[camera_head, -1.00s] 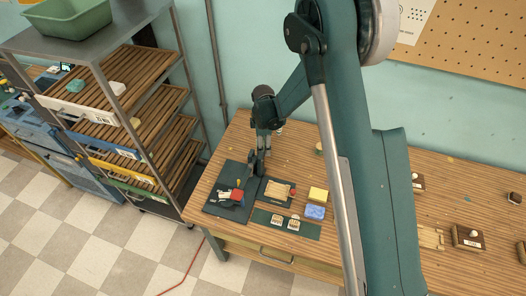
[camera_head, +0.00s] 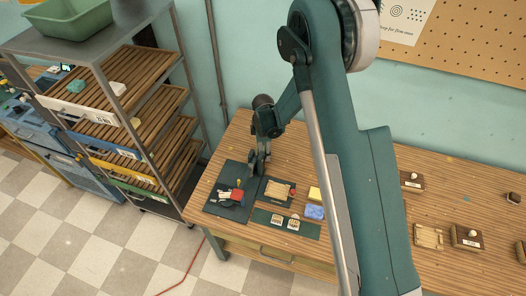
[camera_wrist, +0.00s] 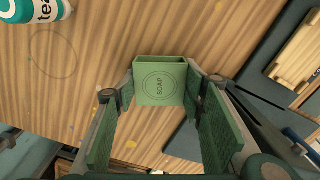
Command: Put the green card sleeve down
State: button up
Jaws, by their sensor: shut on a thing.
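In the head view my gripper (camera_head: 258,162) is over the left part of the table, by the back edge of a dark mat (camera_head: 216,208). The sleeve cannot be made out there.
Red and white items lie on the dark mat. Beside it are a wooden tray (camera_head: 277,189), a blue block (camera_head: 314,212) and a green mat (camera_head: 262,215) with two small pieces. A labelled bottle (camera_wrist: 38,10) stands near in the wrist view. A shelf rack (camera_head: 120,107) is left.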

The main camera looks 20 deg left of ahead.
jog(key=shift+f, duration=0.15)
jog(key=o, duration=0.7)
jog(key=shift+r, duration=0.25)
jog(key=shift+r+b, duration=0.85)
jog(key=shift+r, duration=5.05)
